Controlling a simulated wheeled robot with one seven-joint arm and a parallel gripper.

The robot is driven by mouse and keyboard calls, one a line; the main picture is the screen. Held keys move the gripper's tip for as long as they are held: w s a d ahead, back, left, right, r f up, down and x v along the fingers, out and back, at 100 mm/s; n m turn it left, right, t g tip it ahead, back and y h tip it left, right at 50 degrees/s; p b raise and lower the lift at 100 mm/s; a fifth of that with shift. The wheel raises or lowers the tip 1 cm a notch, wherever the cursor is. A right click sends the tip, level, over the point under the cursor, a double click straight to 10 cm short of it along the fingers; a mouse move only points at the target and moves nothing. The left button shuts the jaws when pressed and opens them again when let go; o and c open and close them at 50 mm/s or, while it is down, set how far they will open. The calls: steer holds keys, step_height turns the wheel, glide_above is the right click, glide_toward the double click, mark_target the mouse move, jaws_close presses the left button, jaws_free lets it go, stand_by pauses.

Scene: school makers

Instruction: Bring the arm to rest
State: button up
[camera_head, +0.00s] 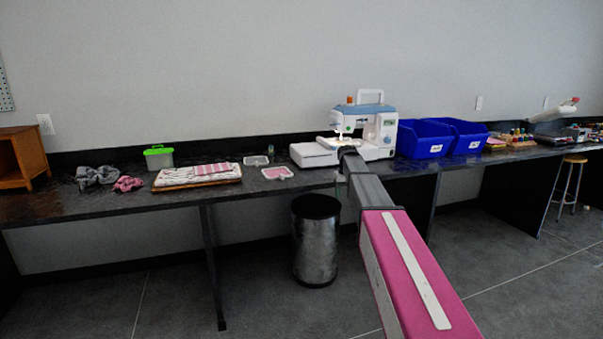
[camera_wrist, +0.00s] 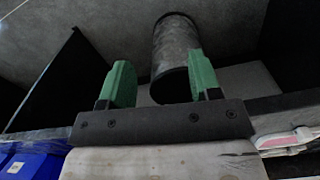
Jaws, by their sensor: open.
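My gripper (camera_wrist: 158,78) shows in the wrist view with its two green fingers spread apart. Nothing is between the fingers. In the head view my arm reaches from the lower right toward the counter (camera_head: 110,208), its far end in front of the white and blue sewing machine (camera_head: 376,122). The fingers are too small to make out clearly there. The wrist view looks past the fingers at the dark bin (camera_wrist: 175,50) and the floor.
The dark metal bin (camera_head: 315,245) stands under the counter. Blue bins (camera_head: 420,140) stand right of the sewing machine. Folded striped cloth (camera_head: 190,175), a green-lidded box (camera_head: 158,158) and small trays (camera_head: 277,173) lie left. A stool (camera_head: 571,185) is far right. Open floor lies in front.

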steer(key=s+f, duration=0.7)
steer(key=s, duration=0.5)
steer(key=s+f+m, duration=0.1)
steer(key=s+f, duration=0.6)
steer(key=s, duration=0.5)
steer(key=s+f+m, duration=0.1)
steer(key=s+f, duration=0.7)
steer(key=s, duration=0.5)
